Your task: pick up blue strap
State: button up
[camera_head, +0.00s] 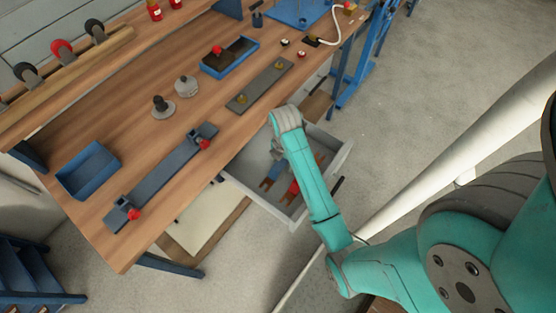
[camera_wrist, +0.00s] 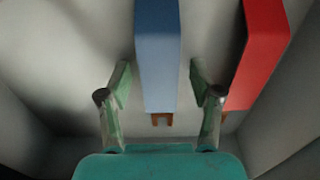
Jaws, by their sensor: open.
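The blue strap (camera_wrist: 158,55) lies in the open drawer, with a brown forked end at its near tip in the wrist view. It also shows in part in the head view (camera_head: 277,170), partly hidden by my arm. My gripper (camera_wrist: 160,75) is open, with one finger on each side of the blue strap and a visible gap on both sides. Whether the fingertips reach down to the strap's level is hard to tell.
A red strap (camera_wrist: 260,50) lies right of the blue one, close to my right finger. The grey drawer (camera_head: 338,160) has raised walls around the straps. The wooden workbench (camera_head: 130,150) above it holds a blue tray (camera_head: 88,172), clamps and fittings.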

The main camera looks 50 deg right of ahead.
grip_shut()
jog(key=shift+w+r, duration=0.1)
jog(key=shift+r, duration=0.1)
